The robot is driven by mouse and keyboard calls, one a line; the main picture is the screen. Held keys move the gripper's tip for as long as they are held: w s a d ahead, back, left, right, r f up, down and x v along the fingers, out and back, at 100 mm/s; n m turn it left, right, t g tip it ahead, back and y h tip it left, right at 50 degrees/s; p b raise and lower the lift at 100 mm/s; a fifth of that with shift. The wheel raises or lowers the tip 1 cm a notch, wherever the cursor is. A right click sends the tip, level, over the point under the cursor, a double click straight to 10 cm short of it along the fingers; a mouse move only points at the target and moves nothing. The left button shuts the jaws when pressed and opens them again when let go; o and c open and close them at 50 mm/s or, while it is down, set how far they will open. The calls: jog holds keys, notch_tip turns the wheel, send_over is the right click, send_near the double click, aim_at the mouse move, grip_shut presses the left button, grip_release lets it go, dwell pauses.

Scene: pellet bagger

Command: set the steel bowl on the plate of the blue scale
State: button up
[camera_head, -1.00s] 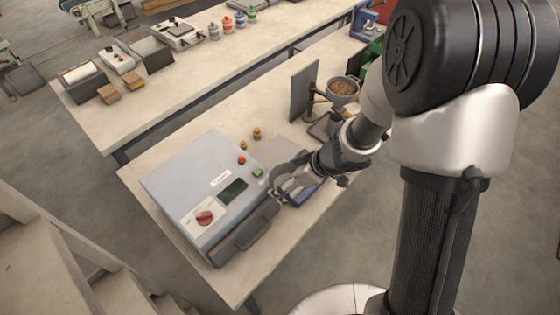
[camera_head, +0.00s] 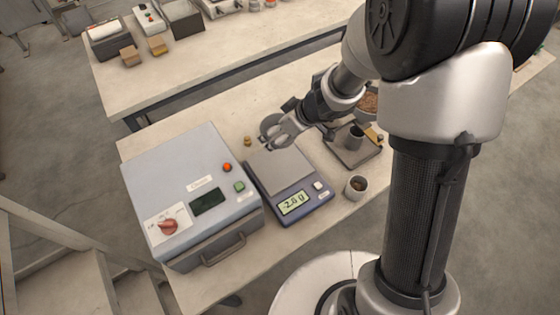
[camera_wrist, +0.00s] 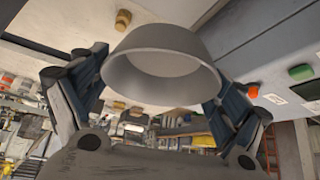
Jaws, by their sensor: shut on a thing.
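The steel bowl (camera_wrist: 160,66) is between the two fingers of my gripper (camera_wrist: 155,100), which is shut on it. In the head view the bowl (camera_head: 268,124) shows as a dark grey round at the tip of my gripper (camera_head: 279,135), partly hidden by the fingers. The blue scale (camera_head: 318,205) stands on the bench, its square grey plate (camera_head: 280,172) bare. Its display reads about -2.6 g. The bowl appears beyond the far edge of the plate in the picture; its height above the bench is hard to tell.
A grey sealer box (camera_head: 185,175) with a red knob stands just left of the scale. Small brass weights (camera_head: 248,141) are left of the bowl. A stand (camera_head: 352,150) with a dark cup and a small pot (camera_head: 356,187) are to the right.

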notch_tip(320, 180, down, 16)
jog(key=b, duration=1)
jog(key=shift+b, duration=0.4)
jog(key=shift+r, duration=0.2)
jog(key=shift+f, duration=0.15)
jog(key=o, duration=0.6)
jog(key=shift+o, duration=1.2)
